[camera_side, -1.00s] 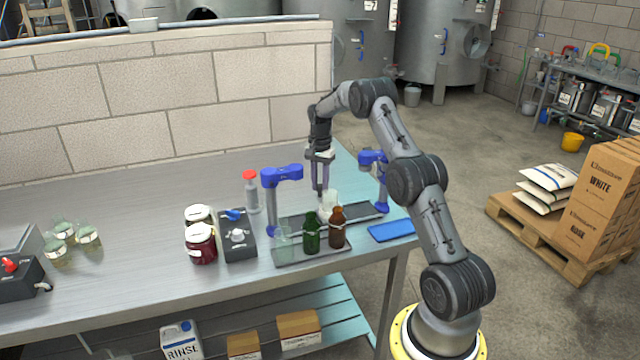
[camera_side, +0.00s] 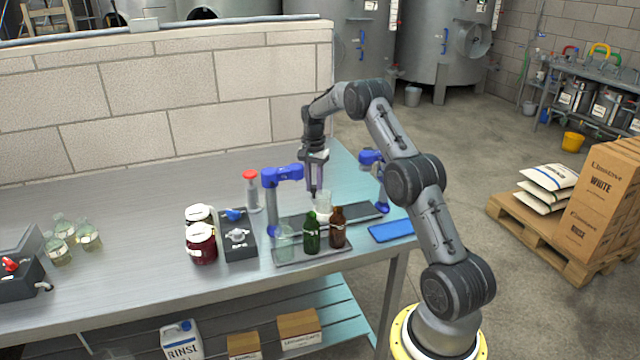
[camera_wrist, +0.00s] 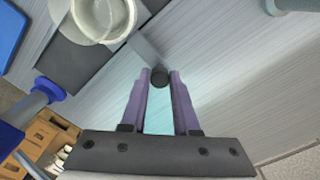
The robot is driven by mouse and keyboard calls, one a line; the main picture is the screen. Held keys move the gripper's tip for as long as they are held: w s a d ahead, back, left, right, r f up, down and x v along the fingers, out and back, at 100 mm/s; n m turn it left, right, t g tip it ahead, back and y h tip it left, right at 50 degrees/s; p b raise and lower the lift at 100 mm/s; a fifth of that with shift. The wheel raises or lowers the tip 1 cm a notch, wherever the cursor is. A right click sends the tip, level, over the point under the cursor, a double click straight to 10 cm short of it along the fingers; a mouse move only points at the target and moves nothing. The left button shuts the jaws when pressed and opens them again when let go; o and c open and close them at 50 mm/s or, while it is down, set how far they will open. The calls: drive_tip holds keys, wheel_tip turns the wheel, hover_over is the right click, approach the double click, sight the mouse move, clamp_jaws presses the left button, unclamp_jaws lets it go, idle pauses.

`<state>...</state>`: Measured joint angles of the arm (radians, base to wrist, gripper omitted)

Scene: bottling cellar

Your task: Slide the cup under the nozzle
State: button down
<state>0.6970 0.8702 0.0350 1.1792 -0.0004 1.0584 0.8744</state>
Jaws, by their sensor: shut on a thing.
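A clear, whitish cup (camera_side: 324,206) stands upright on a dark slide plate (camera_side: 363,212) between two blue dispenser posts; it also shows at the top of the wrist view (camera_wrist: 104,14). One blue nozzle arm (camera_side: 283,176) is left of the cup, and another (camera_side: 369,157) is to the right, partly behind my arm. My gripper (camera_side: 315,197) is low beside the cup, on its left. In the wrist view my gripper (camera_wrist: 160,78) is shut on a dark round knob (camera_wrist: 160,78). A grey strip (camera_wrist: 142,47) runs from the knob towards the cup. The nozzle outlets are too small to tell.
A tray (camera_side: 340,252) in front holds a clear, a green (camera_side: 311,236) and a brown bottle (camera_side: 338,228). A blue mat (camera_side: 392,231) lies at the right table edge. Two jars, a dark valve box (camera_side: 239,245) and a red-capped bottle (camera_side: 251,192) stand left. The table behind is clear.

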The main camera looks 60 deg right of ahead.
drive_tip(key=shift+w+a+r, duration=0.1)
drive_tip(key=shift+w+a, duration=0.4)
drive_tip(key=shift+w, duration=0.05)
drive_tip(key=c, duration=0.7)
unclamp_jaws()
drive_tip(key=shift+o, duration=0.2)
wheel_tip(320, 180, up, 14)
